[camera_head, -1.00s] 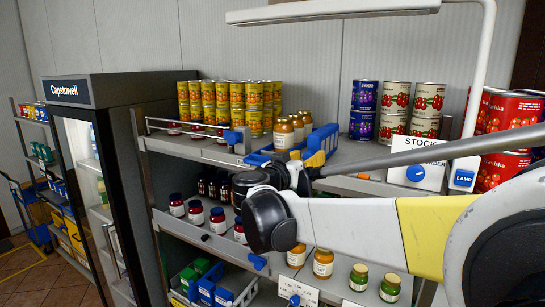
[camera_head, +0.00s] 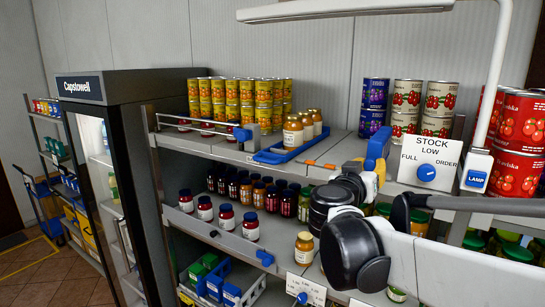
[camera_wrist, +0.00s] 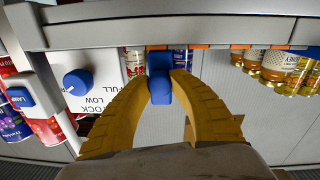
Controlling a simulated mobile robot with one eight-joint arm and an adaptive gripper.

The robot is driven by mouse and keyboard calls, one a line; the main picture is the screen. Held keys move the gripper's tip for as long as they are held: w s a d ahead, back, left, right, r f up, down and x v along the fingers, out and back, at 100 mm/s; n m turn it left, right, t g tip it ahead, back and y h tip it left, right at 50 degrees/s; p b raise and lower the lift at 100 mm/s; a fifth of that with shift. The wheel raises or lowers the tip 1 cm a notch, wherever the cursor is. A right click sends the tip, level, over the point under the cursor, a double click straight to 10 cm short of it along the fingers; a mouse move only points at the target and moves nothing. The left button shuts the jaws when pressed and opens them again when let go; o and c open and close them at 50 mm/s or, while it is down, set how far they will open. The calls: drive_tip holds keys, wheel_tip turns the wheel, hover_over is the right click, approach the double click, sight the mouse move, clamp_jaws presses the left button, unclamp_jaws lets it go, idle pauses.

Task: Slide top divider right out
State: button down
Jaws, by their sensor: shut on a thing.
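The top divider's blue handle (camera_head: 377,146) is at the top shelf's front edge, just left of the stock sign. My gripper (camera_head: 376,165), with its yellow fingers, is at the handle. In the wrist view my gripper (camera_wrist: 160,88) is shut on the blue handle (camera_wrist: 159,66), one curved finger on each side. The rest of the divider behind the handle is mostly hidden. A bare stretch of shelf lies between the handle and the blue tray (camera_head: 270,156) of honey jars.
The stock sign (camera_head: 428,160) with a blue knob stands close on the right, beside the lamp post (camera_head: 486,120). Tins fill the back of the top shelf. Another blue knob (camera_head: 242,134) is left of the jars. Jars stand on the shelf below.

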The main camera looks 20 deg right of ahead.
drive_tip(key=shift+s+d, duration=1)
drive_tip(key=shift+s, duration=0.2)
drive_tip(key=c, duration=1.1)
unclamp_jaws()
drive_tip(key=v, duration=1.2)
drive_tip(key=shift+s, duration=0.15)
drive_tip(key=shift+d, duration=0.15)
